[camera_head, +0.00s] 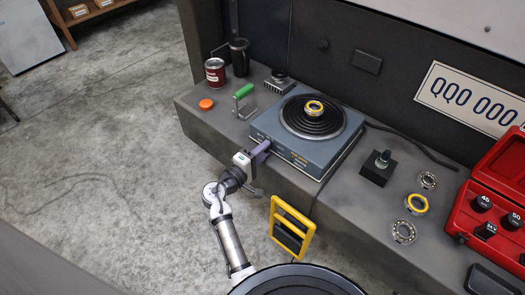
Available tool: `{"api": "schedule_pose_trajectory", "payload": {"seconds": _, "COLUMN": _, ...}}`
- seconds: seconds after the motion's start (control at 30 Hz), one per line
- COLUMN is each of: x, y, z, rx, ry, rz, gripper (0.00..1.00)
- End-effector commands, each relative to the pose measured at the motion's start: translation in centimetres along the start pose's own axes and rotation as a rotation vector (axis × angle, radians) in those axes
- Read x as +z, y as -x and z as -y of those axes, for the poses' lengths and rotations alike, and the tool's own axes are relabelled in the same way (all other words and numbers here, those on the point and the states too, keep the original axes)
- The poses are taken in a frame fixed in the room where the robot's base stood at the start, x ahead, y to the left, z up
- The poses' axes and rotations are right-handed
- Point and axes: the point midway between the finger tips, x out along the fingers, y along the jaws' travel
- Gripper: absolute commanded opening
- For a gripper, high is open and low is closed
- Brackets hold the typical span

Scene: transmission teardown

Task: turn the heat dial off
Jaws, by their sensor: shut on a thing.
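The heater (330,150) is a blue-grey box with a round black ringed top, set on the grey bumper ledge. A yellow-rimmed bearing ring (315,107) sits at the middle of its top. My gripper (264,148) reaches the left part of the heater's front face, its purple fingers against the panel. It is shut on the heat dial there. The dial itself is hidden by the fingers, so its setting cannot be read.
Left of the heater stand a green-handled clamp (243,94), an orange button (206,104), a red can (215,72) and a black cup (239,57). Right are a black block (378,168), bearing rings (404,232) and a red socket case (492,180). A yellow frame (291,228) is below.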

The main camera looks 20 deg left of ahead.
Motion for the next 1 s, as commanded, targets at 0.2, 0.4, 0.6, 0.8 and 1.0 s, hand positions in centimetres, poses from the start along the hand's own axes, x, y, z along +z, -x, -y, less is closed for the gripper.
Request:
{"api": "schedule_pose_trajectory", "payload": {"seconds": 0.2, "x": 0.0, "y": 0.08, "z": 0.1, "rx": -0.002, "ry": 0.001, "rz": 0.0, "gripper": 0.41}}
{"api": "schedule_pose_trajectory", "payload": {"seconds": 0.4, "x": -0.01, "y": 0.04, "z": 0.12, "rx": -0.002, "ry": 0.001, "rz": 0.0, "gripper": 0.51}}
{"api": "schedule_pose_trajectory", "payload": {"seconds": 0.6, "x": 0.0, "y": 0.02, "z": 0.18, "rx": -0.003, "ry": 0.001, "rz": 0.0, "gripper": 0.51}}
{"api": "schedule_pose_trajectory", "payload": {"seconds": 0.8, "x": 0.01, "y": -0.04, "z": 0.23, "rx": -0.004, "ry": 0.001, "rz": 0.0, "gripper": 0.51}}
{"api": "schedule_pose_trajectory", "payload": {"seconds": 1.0, "x": -0.01, "y": -0.23, "z": 0.3, "rx": -0.005, "ry": 0.002, "rz": 0.0, "gripper": 0.51}}
